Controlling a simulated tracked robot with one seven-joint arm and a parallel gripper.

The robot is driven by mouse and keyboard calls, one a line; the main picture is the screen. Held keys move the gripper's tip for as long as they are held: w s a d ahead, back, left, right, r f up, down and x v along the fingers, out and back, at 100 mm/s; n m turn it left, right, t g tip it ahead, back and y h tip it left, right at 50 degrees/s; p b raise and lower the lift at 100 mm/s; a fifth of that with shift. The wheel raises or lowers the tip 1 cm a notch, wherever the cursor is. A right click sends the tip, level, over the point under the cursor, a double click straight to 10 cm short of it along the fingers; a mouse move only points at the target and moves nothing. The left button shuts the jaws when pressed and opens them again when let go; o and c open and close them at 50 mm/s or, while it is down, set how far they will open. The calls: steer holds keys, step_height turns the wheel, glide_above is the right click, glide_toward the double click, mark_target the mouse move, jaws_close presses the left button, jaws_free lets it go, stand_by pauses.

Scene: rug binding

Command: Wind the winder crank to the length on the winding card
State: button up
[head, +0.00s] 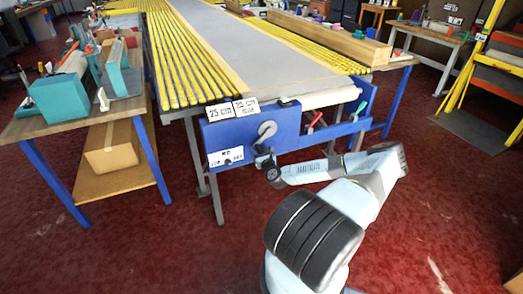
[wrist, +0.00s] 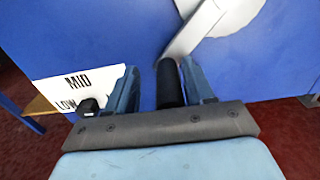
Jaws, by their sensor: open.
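The winder is a blue panel (head: 290,135) at the near end of the long table. Its crank has a pale grey disc (head: 267,129) and an arm, with a black handle (wrist: 170,84) clear in the wrist view. Two white cards top the panel: the left (head: 219,112) seems to read 25 cm; the right card (head: 246,107) is too small to read surely. My gripper (head: 264,160) is at the panel below the disc. In the wrist view its blue fingers (wrist: 160,88) are open, with the handle between them, nearer the right finger. Contact cannot be told.
A white label (wrist: 75,88) reading MID and LOW, with a black knob (wrist: 88,106), is left of the fingers. A red-handled lever (head: 315,121) and a green-handled lever (head: 360,110) are on the panel's right. A workbench (head: 75,118) stands left. Red floor is clear in front.

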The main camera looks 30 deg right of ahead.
steer(key=s+a, duration=0.1)
steer(key=s, duration=1.2)
steer(key=shift+a, duration=0.35)
steer(key=shift+s, duration=0.1)
